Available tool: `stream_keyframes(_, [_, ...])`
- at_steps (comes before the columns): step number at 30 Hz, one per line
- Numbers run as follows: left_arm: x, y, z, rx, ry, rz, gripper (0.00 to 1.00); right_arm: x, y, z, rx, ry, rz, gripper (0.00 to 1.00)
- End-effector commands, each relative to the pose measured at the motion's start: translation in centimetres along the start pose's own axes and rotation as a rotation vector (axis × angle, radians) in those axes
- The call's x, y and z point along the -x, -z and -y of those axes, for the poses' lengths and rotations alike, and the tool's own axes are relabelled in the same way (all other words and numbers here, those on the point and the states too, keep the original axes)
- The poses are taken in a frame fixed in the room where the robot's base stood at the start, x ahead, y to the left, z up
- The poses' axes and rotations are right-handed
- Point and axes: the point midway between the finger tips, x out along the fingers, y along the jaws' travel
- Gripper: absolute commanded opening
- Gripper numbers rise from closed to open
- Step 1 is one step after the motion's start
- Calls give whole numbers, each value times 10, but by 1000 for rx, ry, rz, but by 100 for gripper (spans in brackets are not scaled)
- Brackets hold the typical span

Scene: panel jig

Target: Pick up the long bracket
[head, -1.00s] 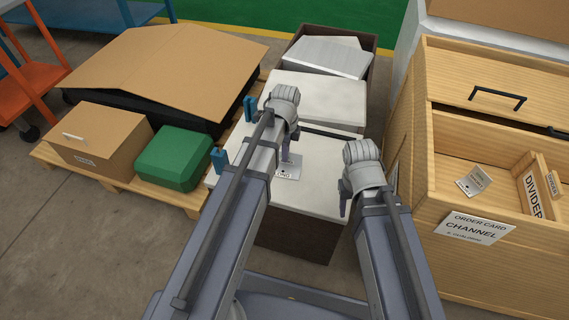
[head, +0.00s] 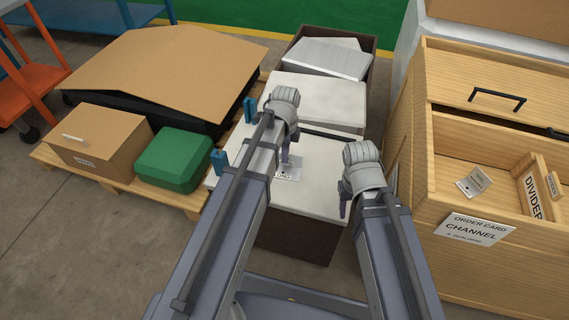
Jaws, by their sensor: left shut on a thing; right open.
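A small pale grey metal piece (head: 294,171) with a label ending in "ONG" shows at the white-topped bench (head: 318,185); I take it as the long bracket. My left gripper (head: 286,163) points down at it and is shut on it. The wrist and arm hide part of the piece, and I cannot tell whether it touches the bench top. My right gripper (head: 343,211) is open and empty, near the bench's right front edge.
Two blue uprights (head: 219,161) stand at the bench's left edge. A green case (head: 174,161) and a cardboard box (head: 98,143) sit on a pallet at left. A wooden cabinet (head: 408,125) with an order card (head: 474,229) reading "CHANNEL" bounds the right.

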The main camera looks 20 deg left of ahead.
Motion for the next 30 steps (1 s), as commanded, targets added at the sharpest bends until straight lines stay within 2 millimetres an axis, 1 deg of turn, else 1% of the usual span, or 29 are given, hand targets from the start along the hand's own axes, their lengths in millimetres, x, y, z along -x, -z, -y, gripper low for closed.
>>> stream_keyframes(5, [1,0,0,0,0,0,0,1,0,0,0,0,0,52])
stream_keyframes(11, [13,0,0,0,0,0,0,13,-1,-1,0,2,0,52])
stream_keyframes(17, [38,0,0,0,0,0,0,38,-2,-3,-2,5,0,52])
stream_keyframes(24, [76,0,0,0,0,0,0,76,-5,-6,-3,11,1,52])
stream_keyframes(27, [90,0,0,0,0,0,0,89,-5,-7,-4,13,1,52])
stream_keyframes(30, [98,0,0,0,0,0,0,97,-6,-8,-3,13,1,52])
